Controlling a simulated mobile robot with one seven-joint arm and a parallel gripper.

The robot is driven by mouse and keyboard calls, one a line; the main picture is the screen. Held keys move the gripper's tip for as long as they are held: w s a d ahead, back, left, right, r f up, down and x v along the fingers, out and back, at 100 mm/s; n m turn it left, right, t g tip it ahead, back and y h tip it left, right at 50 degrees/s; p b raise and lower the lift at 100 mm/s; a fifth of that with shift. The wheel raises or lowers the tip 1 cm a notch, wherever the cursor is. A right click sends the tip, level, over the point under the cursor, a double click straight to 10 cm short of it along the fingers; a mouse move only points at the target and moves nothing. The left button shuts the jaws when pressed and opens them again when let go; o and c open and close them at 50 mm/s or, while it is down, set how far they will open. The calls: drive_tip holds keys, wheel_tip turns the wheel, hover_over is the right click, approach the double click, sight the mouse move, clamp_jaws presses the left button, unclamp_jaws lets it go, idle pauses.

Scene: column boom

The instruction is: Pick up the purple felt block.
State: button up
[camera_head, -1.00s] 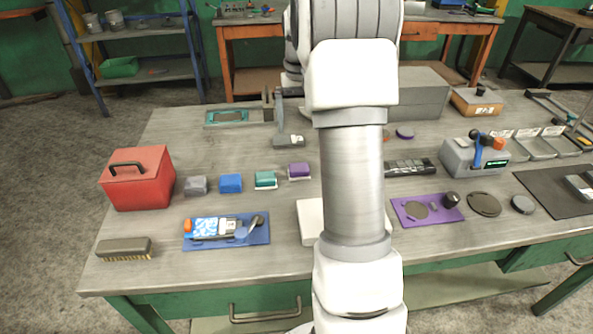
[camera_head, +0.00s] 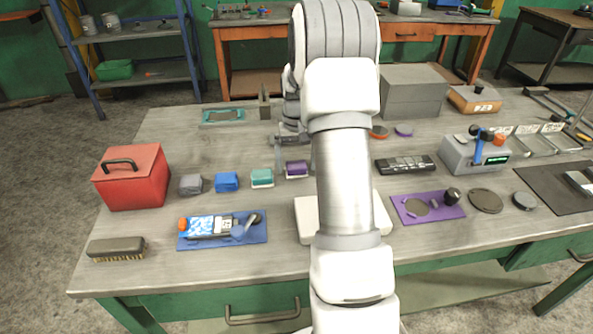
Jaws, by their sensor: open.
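The purple felt block (camera_head: 297,167) sits on a thin pale base on the workbench, at the right end of a row of small blocks, just left of my arm. My gripper (camera_head: 294,158) is open and low over the purple block. One finger shows just left of the block; the other side is partly hidden by my arm. I cannot tell whether the fingers touch the block.
Close left of the purple block stand a teal block (camera_head: 262,177), a blue block (camera_head: 227,182) and a grey block (camera_head: 190,184). A red box (camera_head: 132,180) stands farther left. A blue mat (camera_head: 256,232) with a device lies in front.

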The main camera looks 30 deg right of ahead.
sight(294, 163)
drive_tip(key=shift+f, duration=0.4)
drive_tip(key=c, duration=1.3)
drive_tip(key=shift+r, duration=0.15)
drive_tip(key=shift+c, duration=0.2)
drive_tip(key=shift+r, duration=0.5)
drive_tip(key=r, duration=0.2)
drive_tip(key=r+p, duration=0.1)
drive_tip(key=shift+w+a+r, duration=0.2)
drive_tip(key=shift+w+r, duration=0.1)
drive_tip(key=shift+w, duration=0.05)
drive_tip(key=w+a+r+p, duration=0.2)
drive_tip(key=w+a+r, duration=0.2)
drive_tip(key=w, duration=0.5)
wheel_tip(294, 163, up, 2)
drive_tip(key=shift+w+a+r, duration=0.15)
drive_tip(key=shift+w+a, duration=0.2)
drive_tip(key=shift+w, duration=0.05)
